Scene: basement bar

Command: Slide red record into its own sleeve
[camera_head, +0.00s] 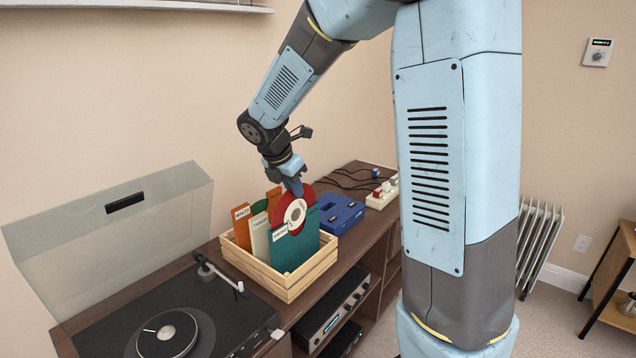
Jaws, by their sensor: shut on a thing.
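My gripper (293,188) points down above the wooden crate and is shut on the red record (279,217). The record has a pale label and stands upright, its lower part hidden behind a teal sleeve (295,249). I cannot tell whether the record is inside that sleeve or behind it. Other sleeves stand upright in the crate: an orange one (241,228) at the left and a cream one (260,236) beside it. Part of a green item (259,207) shows behind them.
The slatted crate (288,288) stands on a dark wooden cabinet. A turntable (180,320) with its clear lid raised (120,235) is at the left. A blue case (335,214) sits right of the crate, with a power strip (383,193) and cables beyond.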

